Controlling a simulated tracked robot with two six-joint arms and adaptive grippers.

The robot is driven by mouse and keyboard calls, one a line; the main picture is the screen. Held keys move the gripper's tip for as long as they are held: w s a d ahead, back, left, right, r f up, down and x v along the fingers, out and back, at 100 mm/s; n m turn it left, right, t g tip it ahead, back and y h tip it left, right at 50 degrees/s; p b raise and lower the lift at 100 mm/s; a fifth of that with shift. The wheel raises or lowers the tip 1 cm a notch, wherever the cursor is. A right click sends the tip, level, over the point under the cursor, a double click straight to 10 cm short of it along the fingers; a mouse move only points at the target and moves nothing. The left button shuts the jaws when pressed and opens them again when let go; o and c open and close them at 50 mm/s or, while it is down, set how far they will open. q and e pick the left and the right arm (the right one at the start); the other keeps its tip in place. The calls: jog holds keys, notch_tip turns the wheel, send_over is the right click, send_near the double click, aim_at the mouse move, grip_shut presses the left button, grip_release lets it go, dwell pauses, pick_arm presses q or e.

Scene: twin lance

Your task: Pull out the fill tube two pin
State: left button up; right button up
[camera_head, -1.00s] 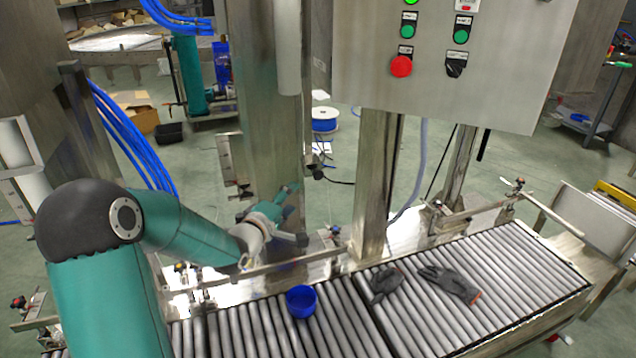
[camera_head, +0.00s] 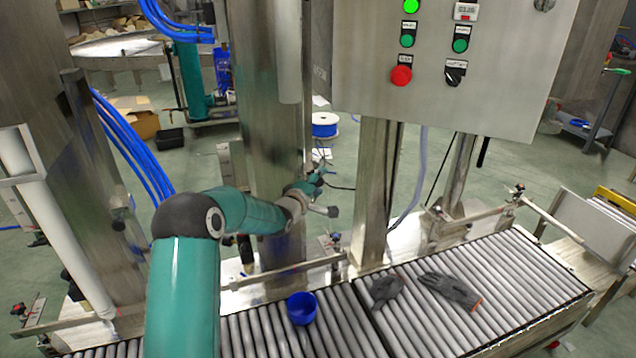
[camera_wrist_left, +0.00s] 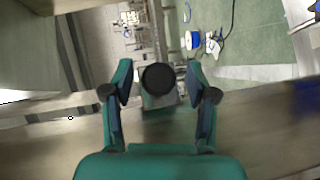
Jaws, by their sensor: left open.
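The pin's round black knob (camera_wrist_left: 157,80) shows in the left wrist view, midway between the fingers of my left gripper (camera_wrist_left: 159,90). The fingers stand apart on either side of it, with gaps visible. In the head view, my left gripper (camera_head: 317,182) is at the front of the steel column, and it hides the knob there. I cannot tell from these views how deep the knob sits between the fingers. A pale tube (camera_head: 288,45) hangs above beside the column. My right gripper is not in view.
A roller conveyor (camera_head: 480,275) runs below with a blue cup (camera_head: 301,308) and dark gloves (camera_head: 450,289) on it. A guide rail (camera_head: 285,270) runs along its back edge. A control box (camera_head: 440,60) hangs at upper right, and a steel post (camera_head: 375,190) stands right of my gripper.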

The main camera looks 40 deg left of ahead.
pick_arm(q)
jog(key=shift+w, duration=0.1)
grip_shut()
dwell(0.3)
